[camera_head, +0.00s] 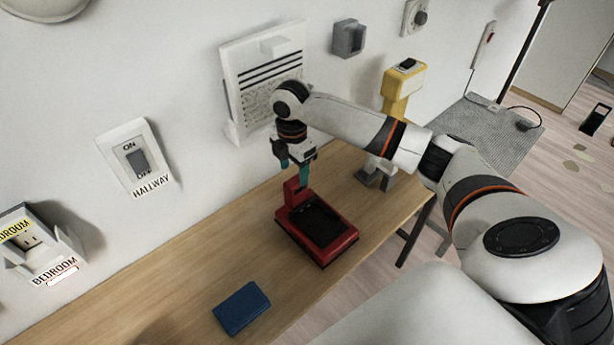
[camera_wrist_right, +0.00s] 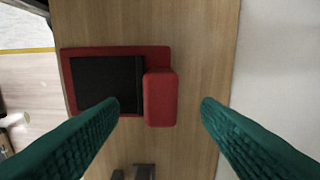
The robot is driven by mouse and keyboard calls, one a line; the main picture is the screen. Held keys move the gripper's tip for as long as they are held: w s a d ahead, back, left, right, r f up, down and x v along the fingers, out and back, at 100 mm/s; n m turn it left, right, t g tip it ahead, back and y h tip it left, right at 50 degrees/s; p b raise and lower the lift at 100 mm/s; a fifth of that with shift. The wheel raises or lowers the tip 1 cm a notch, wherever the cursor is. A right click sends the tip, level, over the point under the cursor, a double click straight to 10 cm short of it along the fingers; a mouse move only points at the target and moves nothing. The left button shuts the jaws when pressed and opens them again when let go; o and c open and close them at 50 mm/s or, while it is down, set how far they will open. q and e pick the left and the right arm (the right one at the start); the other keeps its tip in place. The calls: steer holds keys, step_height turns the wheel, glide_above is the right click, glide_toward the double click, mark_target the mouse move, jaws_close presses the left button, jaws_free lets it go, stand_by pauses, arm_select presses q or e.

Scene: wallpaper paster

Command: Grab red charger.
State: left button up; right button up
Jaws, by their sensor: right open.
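The red charger (camera_head: 322,238) lies on the wooden table, with a dark flat top and a raised red block at its back end, nearest the wall. It also shows in the right wrist view (camera_wrist_right: 160,97), with the red block between my fingertips in the picture. My right gripper (camera_head: 300,180) is open and empty above the raised block, pointing down. Its green fingers (camera_wrist_right: 161,103) spread wide on both sides in the wrist view. In the head view the fingers partly overlap the block, so I cannot tell the exact gap. My left gripper is not in view.
The wooden table (camera_head: 185,265) runs along the white wall. A blue booklet-like object (camera_head: 241,308) lies at its front. A yellow-topped device (camera_head: 403,82) stands at the table's far end. A hallway switch (camera_head: 138,160) and a white panel (camera_head: 262,70) are on the wall.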

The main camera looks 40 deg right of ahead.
mark_target(295, 181)
step_height(295, 181, down, 3)
steer(key=shift+r, duration=0.2)
step_height(295, 181, down, 5)
steer(key=shift+d+r+p, duration=0.15)
steer(key=shift+p, duration=0.65)
steer(key=shift+f, duration=0.55)
jaws_close()
steer(key=shift+w+r, duration=0.1)
steer(key=shift+r, duration=0.05)
